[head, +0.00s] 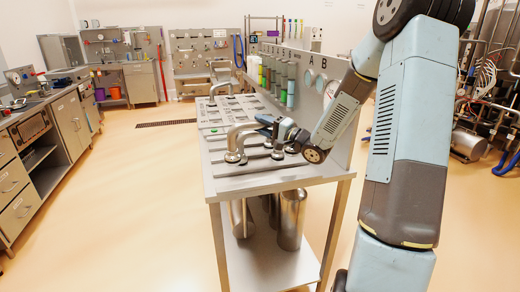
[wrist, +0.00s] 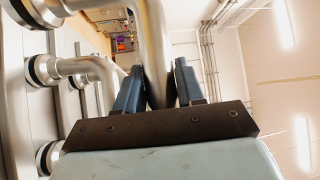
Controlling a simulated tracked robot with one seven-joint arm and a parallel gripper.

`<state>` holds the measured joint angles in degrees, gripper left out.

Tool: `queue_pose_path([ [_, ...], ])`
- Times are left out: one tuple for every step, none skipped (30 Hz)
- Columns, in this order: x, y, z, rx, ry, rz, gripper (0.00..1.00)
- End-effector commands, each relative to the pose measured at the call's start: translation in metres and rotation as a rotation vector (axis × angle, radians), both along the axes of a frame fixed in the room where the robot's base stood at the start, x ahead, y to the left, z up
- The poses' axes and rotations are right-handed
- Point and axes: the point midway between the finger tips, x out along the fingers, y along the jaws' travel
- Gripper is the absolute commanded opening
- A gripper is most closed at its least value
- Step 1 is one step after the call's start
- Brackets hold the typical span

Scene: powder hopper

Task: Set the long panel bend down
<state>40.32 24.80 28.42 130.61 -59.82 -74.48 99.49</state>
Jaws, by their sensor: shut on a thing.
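The long panel bend, a shiny curved steel pipe (head: 238,132), is at the near end of the steel bench's top. In the wrist view its tube (wrist: 154,50) runs between the two blue fingers. My gripper (head: 268,122) is shut on it, reaching in from the right; its fingers also show in the wrist view (wrist: 158,88). In the head view the bend's lower end is close to the panel; I cannot tell whether it touches. The wrist view shows other flanged bends (wrist: 85,68) beside it at left.
The bench (head: 280,180) carries a slotted panel and another bend (head: 220,90) farther back. Coloured cylinders (head: 281,80) line its upright back board. A workbench (head: 60,125) is at left; the floor between is clear.

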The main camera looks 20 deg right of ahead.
Motion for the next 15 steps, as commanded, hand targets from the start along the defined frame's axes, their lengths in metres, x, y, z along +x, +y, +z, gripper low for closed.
queue_pose_path([
  [0.0,-0.005,-0.008,0.003,0.003,-0.008,0.0],
  [0.0,-0.007,-0.012,0.002,0.002,-0.011,0.0],
  [0.0,-0.01,-0.018,0.002,0.002,-0.015,0.0],
  [0.0,-0.011,-0.021,0.003,0.002,-0.017,0.0],
  [0.0,-0.012,-0.024,0.002,0.001,-0.018,0.0],
  [0.0,-0.013,-0.028,0.001,0.0,-0.02,0.0],
  [0.0,-0.014,-0.03,0.001,0.0,-0.021,0.0],
  [0.0,-0.015,-0.032,0.002,0.0,-0.022,0.0],
  [0.0,-0.015,-0.034,0.001,0.0,-0.023,0.0],
  [0.0,-0.016,-0.035,0.0,-0.001,-0.023,0.0],
  [0.0,-0.016,-0.036,0.0,-0.002,-0.024,0.0],
  [0.0,-0.016,-0.037,0.0,-0.002,-0.025,0.0],
  [0.0,-0.016,-0.038,0.0,-0.002,-0.025,0.0],
  [0.0,-0.016,-0.039,0.0,-0.002,-0.025,0.0],
  [0.0,-0.016,-0.041,0.0,-0.001,-0.024,0.0],
])
